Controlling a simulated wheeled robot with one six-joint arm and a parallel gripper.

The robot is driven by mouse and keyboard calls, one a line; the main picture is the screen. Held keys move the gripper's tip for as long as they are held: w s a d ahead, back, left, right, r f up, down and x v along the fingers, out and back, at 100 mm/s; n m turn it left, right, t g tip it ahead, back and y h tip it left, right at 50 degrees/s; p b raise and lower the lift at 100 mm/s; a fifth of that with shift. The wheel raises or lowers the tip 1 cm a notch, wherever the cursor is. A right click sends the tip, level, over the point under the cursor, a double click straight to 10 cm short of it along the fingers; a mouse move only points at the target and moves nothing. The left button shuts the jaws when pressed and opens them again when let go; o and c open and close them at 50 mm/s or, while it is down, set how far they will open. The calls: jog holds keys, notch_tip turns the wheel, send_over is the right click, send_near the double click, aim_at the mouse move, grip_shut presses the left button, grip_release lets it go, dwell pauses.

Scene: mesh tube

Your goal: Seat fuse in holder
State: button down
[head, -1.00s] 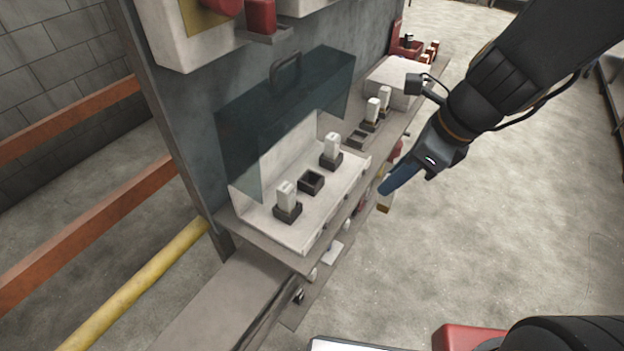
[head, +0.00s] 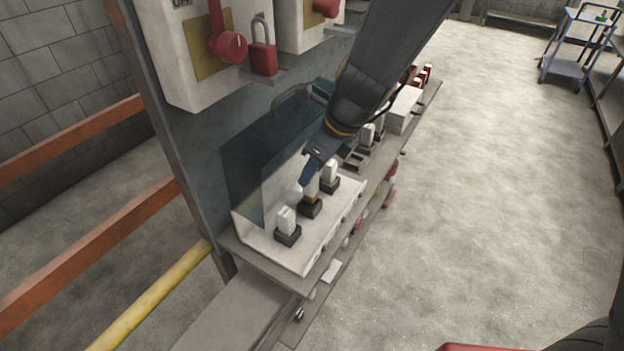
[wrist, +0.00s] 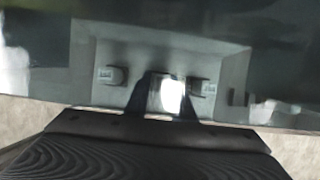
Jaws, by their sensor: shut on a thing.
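My gripper (head: 308,178) is shut on a white fuse (head: 313,187), held upright at the middle dark holder (head: 310,209) on the white tray (head: 270,257). The fuse's lower end meets the holder's top in the head view; I cannot tell whether it is inside or just above. The fingers hide its upper part. In the wrist view, the held fuse (wrist: 172,95) shows bright between the fingers. A white fuse (head: 286,218) stands in the left holder (head: 288,236), and another (head: 331,170) in the right holder (head: 329,186).
A tinted clear cover (head: 250,165) with a handle stands behind the holders, close to my gripper. A red padlock (head: 263,58) and red switch handle (head: 228,45) are above. More fuses (head: 367,134) and a white box (head: 403,108) are farther along the shelf.

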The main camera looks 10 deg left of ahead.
jog(key=shift+f+b, duration=0.65)
jog(key=shift+f, duration=1.15)
jog(key=shift+f, duration=0.2)
jog(key=c, duration=1.5)
grip_release()
jog(key=shift+r, duration=0.1)
jog(key=p+v, duration=0.2)
jog(key=v, duration=1)
jog(key=s+d+f+n+h, duration=0.1)
jog(key=s+d+n, duration=0.1)
jog(key=d+n, duration=0.5)
jog(key=s+d+f+n+h, duration=0.1)
jog(key=s+d+f+n, duration=0.1)
jog(key=d+n, duration=0.6)
jog(key=s+d+f+n+h, duration=0.1)
jog(key=s+d+n+h, duration=0.1)
jog(key=d+n, duration=0.5)
jog(key=shift+s+d+f+n+g, duration=0.15)
jog(key=shift+s+d, duration=0.2)
jog(key=shift+d, duration=0.2)
jog(key=shift+s+d+f+n+g, duration=0.1)
jog(key=shift+s+d+n+g, duration=0.05)
jog(key=shift+s+d, duration=0.3)
jog(key=shift+w, duration=0.1)
